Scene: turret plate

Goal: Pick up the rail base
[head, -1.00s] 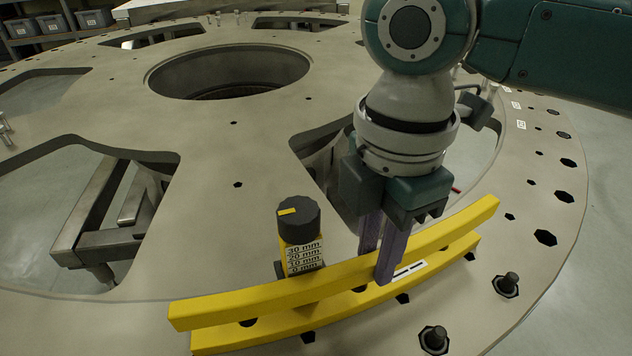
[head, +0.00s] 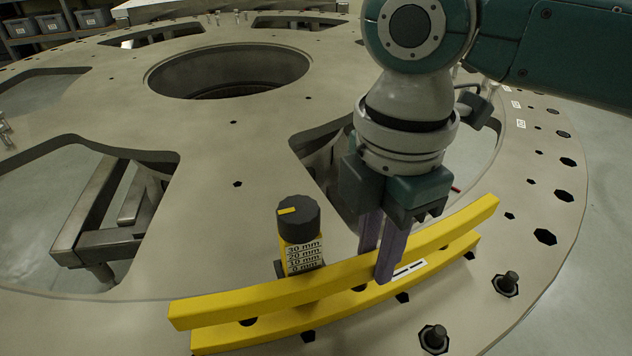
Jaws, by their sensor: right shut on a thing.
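The yellow rail base (head: 285,297) has two curved bars, one above the other, and a black knob (head: 298,217) on a post with a millimetre scale (head: 304,258). It is at the front of the large grey turret plate (head: 215,190), resting on it or just above; I cannot tell which. My right gripper (head: 380,262) comes from above with its purple fingers on either side of the upper bar, right of the knob, and is shut on it. The far finger is partly hidden by the bar. My left gripper is not in view.
Two dark bolts (head: 434,338) stand on the plate's rim at the front right, close to the rail. The plate has a large round central opening (head: 230,75), wide cut-outs and several small holes. Grey bins (head: 52,22) sit on a shelf at the back left.

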